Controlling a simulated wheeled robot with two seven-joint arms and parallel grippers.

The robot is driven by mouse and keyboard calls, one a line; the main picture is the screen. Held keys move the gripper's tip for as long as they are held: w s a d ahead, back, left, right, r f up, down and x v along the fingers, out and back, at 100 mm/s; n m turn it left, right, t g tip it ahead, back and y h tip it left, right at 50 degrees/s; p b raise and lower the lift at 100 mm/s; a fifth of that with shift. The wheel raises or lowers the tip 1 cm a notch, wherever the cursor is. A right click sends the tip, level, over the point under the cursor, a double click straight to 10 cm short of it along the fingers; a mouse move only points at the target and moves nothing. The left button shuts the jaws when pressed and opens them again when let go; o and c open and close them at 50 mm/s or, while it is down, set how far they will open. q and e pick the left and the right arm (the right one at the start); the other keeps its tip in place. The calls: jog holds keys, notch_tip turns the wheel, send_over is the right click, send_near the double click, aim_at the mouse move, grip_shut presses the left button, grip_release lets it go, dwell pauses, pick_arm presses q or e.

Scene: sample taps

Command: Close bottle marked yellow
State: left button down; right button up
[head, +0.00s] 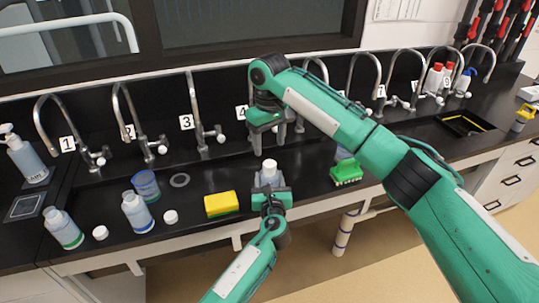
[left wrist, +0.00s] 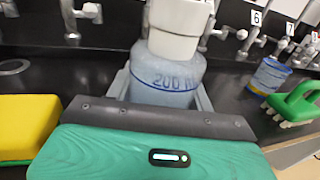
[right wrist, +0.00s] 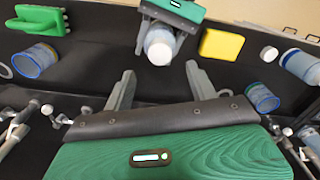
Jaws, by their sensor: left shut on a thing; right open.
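A pale translucent bottle (head: 268,179) with a white top (head: 270,164) stands upright near the counter's front edge. My left gripper (head: 270,189) is shut around its body, as the left wrist view shows on the bottle (left wrist: 165,80). Its white top (left wrist: 178,18) looks like a cap over the neck; how tightly it sits I cannot tell. No yellow mark shows on this bottle; its lower part is hidden by my left gripper. My right gripper (head: 266,135) is open and empty, above and behind the bottle; the right wrist view shows the bottle (right wrist: 160,45) beyond its fingers.
A green-banded bottle (head: 63,228) and a blue-banded bottle (head: 137,212) stand left, with loose white caps (head: 100,232) (head: 170,216) beside them. A yellow sponge (head: 221,204), a blue beaker (head: 146,185) and a green brush (head: 346,174) are on the counter. Numbered taps line the back.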

notch_tip(320, 180, up, 6)
jog(key=shift+f, duration=0.25)
pick_arm(q)
jog(key=shift+c, duration=2.4)
grip_release()
jog(key=s+d+b, duration=0.1)
jog(key=s, duration=1.2)
jog(key=shift+s+b, duration=0.35)
jog(key=shift+s, duration=0.05)
pick_arm(e)
jog(key=shift+f, duration=0.9)
pick_arm(q)
jog(key=shift+d, duration=0.1)
